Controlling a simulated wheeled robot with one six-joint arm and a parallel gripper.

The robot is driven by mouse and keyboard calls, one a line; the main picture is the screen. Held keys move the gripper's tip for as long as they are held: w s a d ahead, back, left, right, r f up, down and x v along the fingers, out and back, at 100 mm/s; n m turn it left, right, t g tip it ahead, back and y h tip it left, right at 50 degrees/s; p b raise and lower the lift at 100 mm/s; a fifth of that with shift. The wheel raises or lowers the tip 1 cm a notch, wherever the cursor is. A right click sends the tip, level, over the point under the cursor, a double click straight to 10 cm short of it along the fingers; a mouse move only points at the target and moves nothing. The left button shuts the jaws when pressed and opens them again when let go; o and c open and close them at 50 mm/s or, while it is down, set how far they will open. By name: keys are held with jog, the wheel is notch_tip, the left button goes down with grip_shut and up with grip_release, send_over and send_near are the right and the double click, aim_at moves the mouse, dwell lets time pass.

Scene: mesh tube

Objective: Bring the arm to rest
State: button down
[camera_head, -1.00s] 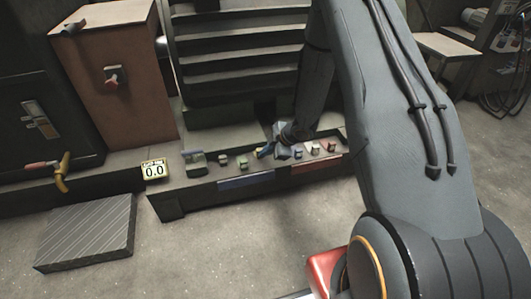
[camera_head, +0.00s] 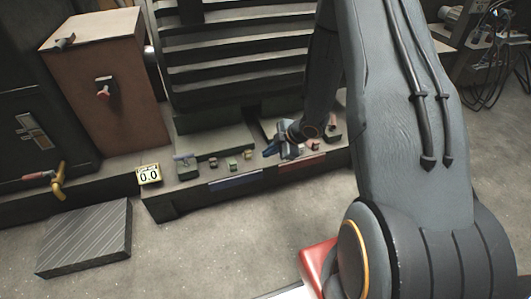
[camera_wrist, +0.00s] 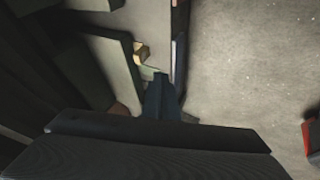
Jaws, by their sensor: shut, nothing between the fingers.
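My gripper (camera_head: 272,150) is at the end of my arm, low over the low bench with the small blocks in the head view. It is shut with nothing held. In the wrist view the dark gripper (camera_wrist: 162,95) points at the bench edge, with a yellowish block (camera_wrist: 140,53) and a greenish piece just beyond it. My large grey arm fills the right of the head view and hides part of the bench.
A brown cabinet (camera_head: 115,115) with a red-handled switch (camera_head: 104,90) stands left. A striped grey block (camera_head: 85,238) lies on the floor. Open floor (camera_head: 220,250) is in front.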

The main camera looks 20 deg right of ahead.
dwell(0.4)
jog(key=s+a+r+m+g+h, duration=0.1)
jog(key=s+a+r+m+h, duration=0.15)
jog(key=a+r, duration=0.5)
jog(key=s+a+r+m+h, duration=0.1)
jog(key=s+a+r+m, duration=0.15)
jog(key=a+r, duration=0.55)
jog(key=s+a+r+m+g, duration=0.2)
jog(key=s+a+r, duration=0.2)
jog(key=s, duration=0.6)
jog(key=s+a+r+m+g, duration=0.1)
jog(key=s+a+r, duration=0.25)
jog(key=s, duration=0.55)
jog(key=s+a+r+m+g, duration=0.2)
jog(key=s+a+r, duration=0.15)
jog(key=s, duration=0.65)
jog(key=d+r+m+p, duration=0.3)
jog(key=d+r+p, duration=0.7)
jog(key=r+p, duration=0.3)
jog(key=d+r+m+h+p, duration=0.1)
jog(key=d+r+m+p, duration=0.3)
jog(key=d+r+p, duration=0.7)
notch_tip(320, 180, up, 4)
jog(key=p, duration=0.6)
jog(key=shift+w+d+f, duration=0.2)
jog(key=shift+f, duration=0.05)
